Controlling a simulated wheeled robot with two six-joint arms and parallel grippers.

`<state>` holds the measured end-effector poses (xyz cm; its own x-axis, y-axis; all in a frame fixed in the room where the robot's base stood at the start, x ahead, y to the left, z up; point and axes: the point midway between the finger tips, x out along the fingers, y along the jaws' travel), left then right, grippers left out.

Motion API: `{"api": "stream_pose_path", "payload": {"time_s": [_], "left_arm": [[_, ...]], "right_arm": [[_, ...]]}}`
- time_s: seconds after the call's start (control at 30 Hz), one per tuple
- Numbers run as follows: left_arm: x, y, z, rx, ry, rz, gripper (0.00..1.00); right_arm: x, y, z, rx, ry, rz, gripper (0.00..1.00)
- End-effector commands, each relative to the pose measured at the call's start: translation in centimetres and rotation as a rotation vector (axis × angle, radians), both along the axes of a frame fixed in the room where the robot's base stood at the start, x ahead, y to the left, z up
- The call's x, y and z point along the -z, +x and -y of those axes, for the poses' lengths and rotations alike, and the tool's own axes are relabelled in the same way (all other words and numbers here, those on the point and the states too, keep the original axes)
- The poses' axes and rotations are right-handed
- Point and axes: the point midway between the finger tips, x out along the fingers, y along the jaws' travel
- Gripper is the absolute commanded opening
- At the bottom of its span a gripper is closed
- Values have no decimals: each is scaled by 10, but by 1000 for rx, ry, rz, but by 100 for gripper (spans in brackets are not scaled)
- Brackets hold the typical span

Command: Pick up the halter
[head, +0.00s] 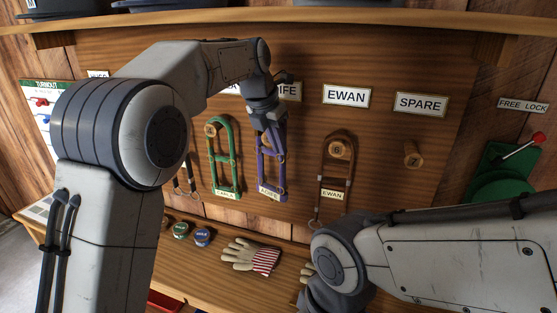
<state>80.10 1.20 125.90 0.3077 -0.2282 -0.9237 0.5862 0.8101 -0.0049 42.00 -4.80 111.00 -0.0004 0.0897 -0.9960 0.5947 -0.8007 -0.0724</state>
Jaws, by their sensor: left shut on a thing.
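A purple halter (262,170) hangs upright against the wooden board, with a small name tag near its lower end. My left gripper (269,128) is shut on the top of it; the fingers hide the halter's crown and any peg there. A green halter (236,155) hangs just to the left and a brown halter (352,160) hangs to the right under the EWAN sign. Another dark halter (177,187) is mostly hidden behind my left arm. My right arm reaches in low at the right; its fingers are outside the frame.
A bare peg (411,161) is under the SPARE sign (421,104). Below, a wooden bench holds a striped glove (242,257) and small round tins (203,237). A green device with a red-knobbed lever (507,170) is at the right. A shelf (300,17) overhangs above.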

Motion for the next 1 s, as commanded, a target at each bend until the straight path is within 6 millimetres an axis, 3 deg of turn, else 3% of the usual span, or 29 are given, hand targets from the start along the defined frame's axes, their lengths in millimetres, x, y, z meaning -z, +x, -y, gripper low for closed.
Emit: {"api": "stream_pose_path", "payload": {"time_s": [0.03, 0.27, 0.7, 1.0], "left_arm": [[-7, -1, 0, 0, -1, 5, 0], [-2, -39, -11, 0, -1, 5, 0], [-2, -151, -43, 0, -1, 5, 0], [-4, -185, -53, 0, 0, 2, 0]], "right_arm": [[2, 0, 0, 0, 0, 0, 46], [23, 0, 0, 0, 0, 0, 46], [65, 0, 0, 0, 0, 0, 46], [73, 0, 0, 0, 0, 0, 46]]}}
